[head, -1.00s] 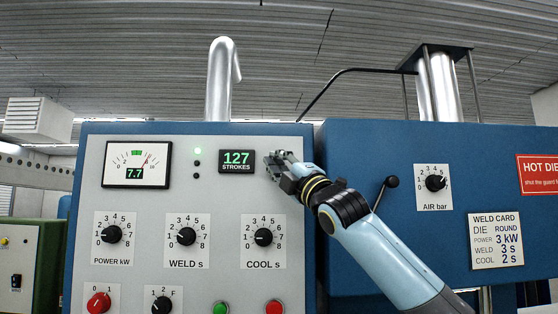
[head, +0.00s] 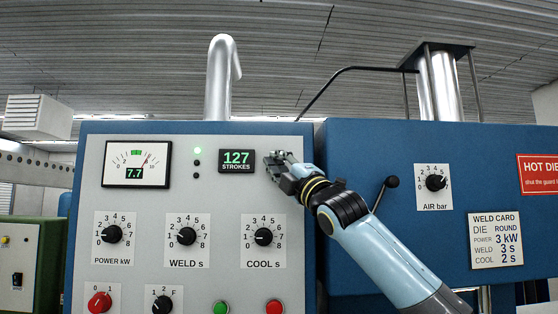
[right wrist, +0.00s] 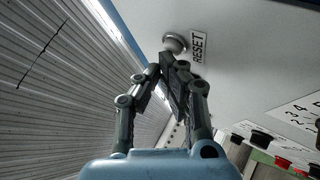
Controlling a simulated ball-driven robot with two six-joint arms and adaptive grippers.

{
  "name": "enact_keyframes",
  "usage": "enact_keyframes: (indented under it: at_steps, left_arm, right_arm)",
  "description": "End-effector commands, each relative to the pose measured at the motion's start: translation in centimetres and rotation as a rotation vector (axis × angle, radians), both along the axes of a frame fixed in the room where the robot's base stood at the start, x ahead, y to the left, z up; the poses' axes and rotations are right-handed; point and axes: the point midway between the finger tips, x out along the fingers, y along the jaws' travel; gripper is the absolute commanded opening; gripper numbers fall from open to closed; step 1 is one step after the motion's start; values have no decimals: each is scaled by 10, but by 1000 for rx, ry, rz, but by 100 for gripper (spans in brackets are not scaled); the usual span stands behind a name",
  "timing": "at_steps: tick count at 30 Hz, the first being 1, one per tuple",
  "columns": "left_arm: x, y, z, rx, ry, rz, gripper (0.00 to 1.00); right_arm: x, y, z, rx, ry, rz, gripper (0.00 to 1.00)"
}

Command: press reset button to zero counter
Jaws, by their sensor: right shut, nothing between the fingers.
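The stroke counter (head: 236,160) on the grey panel reads 127 in green digits. The reset button (right wrist: 175,43) is a round pale knob beside a RESET label (right wrist: 197,47) in the right wrist view. In the head view my right gripper hides the button. My right gripper (head: 272,158) is just right of the counter, its fingers shut and empty. In the right wrist view its fingertips (right wrist: 167,62) are together right at the button; I cannot tell whether they touch it. My left gripper is not in view.
Below the counter are the COOL s knob (head: 263,237), the WELD s knob (head: 187,236), a green button (head: 221,307) and a red button (head: 274,307). A black-knobbed lever (head: 391,182) stands right of my right forearm. A power meter (head: 136,164) is at left.

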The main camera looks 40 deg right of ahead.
Motion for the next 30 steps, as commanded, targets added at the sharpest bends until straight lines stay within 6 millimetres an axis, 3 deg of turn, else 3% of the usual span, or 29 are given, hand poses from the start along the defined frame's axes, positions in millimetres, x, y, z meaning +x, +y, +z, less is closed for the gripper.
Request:
enact_keyframes:
  at_steps: [20,30]
  left_arm:
    - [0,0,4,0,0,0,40]
    - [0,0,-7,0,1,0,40]
  right_arm:
    - [3,-2,0,0,0,0,0]
    - [-10,6,-2,-1,0,0,0]
